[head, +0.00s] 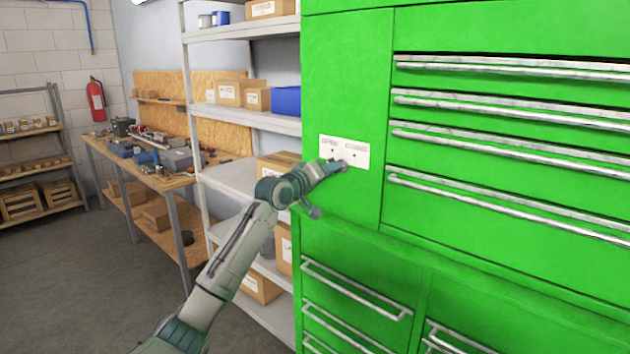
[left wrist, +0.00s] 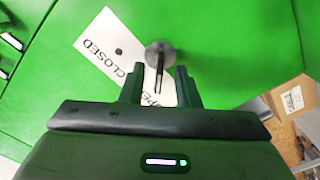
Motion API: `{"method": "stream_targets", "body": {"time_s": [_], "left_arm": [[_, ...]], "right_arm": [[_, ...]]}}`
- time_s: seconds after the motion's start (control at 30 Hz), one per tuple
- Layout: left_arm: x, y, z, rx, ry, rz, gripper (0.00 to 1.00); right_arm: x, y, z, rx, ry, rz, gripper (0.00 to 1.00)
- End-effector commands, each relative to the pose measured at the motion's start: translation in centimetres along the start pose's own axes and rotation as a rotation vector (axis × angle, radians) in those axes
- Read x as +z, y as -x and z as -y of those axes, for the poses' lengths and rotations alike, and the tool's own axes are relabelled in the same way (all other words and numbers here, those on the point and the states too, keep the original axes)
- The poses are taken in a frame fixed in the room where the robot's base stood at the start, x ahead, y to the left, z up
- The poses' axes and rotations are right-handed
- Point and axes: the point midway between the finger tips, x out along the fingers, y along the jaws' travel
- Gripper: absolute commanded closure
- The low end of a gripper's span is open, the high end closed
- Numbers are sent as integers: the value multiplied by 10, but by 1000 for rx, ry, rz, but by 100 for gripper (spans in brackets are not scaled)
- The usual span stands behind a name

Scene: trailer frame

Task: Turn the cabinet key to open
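The green cabinet (head: 345,90) stands at the right in the head view. A white label plate (head: 357,150) is on its front; in the left wrist view the plate (left wrist: 100,45) reads CLOSED, with a second word partly hidden by my gripper. The grey key (left wrist: 158,54) has a round base on the cabinet face and a thin handle pointing toward my gripper. My left gripper (left wrist: 159,85) is open, with one finger on each side of the key's handle and a gap on both sides. In the head view my left gripper (head: 333,168) is at the plate's lower edge. My right gripper is out of view.
Drawers with long metal handles (head: 510,69) fill the cabinet's right side; more handles (head: 355,288) are below. A grey shelf unit (head: 235,175) with boxes stands close left of the cabinet. A cluttered workbench (head: 110,150) is farther back. The floor at left is clear.

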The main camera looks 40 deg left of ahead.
Motion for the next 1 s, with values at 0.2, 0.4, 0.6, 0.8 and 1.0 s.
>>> {"method": "stream_targets", "body": {"time_s": [0.2,0.4,0.6,0.8,1.0], "left_arm": [[3,44,5,-2,-8,-1,71],[2,71,4,-2,-6,-1,71],[1,84,2,-1,-2,0,71],[0,87,0,1,0,0,71],[0,87,0,1,0,0,71]], "right_arm": [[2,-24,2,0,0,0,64],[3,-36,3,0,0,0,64],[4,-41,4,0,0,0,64],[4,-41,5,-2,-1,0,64],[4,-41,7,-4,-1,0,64]]}}
